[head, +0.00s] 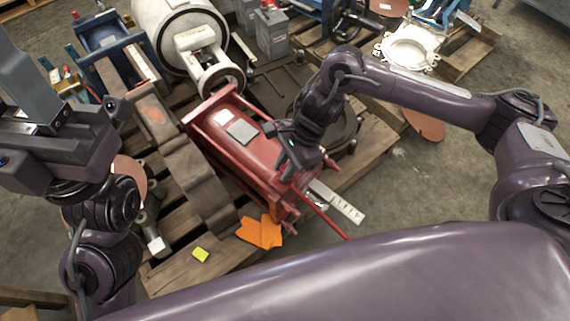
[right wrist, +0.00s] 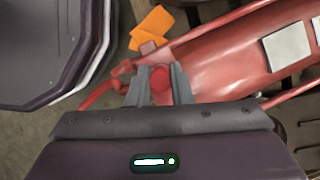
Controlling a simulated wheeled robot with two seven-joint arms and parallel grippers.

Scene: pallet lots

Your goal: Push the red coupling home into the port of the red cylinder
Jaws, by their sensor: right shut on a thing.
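The red cylinder (head: 245,145) lies slantwise on the wooden pallet in the head view, with tie rods and pale labels. It also fills the right of the right wrist view (right wrist: 230,52). My right gripper (head: 287,172) is at its near end. In the right wrist view its fingers (right wrist: 160,88) are shut on the red coupling (right wrist: 160,80), close against the cylinder. The port is hidden, so I cannot tell how deep the coupling sits. A red hose (head: 326,222) runs from there. My left gripper (head: 28,85) is raised at the far left, its fingertips unclear.
A rusty casting (head: 185,165) lies left of the cylinder. A white motor-like drum (head: 180,30) stands behind. A pale marked strip (head: 338,203) lies right of the hose.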

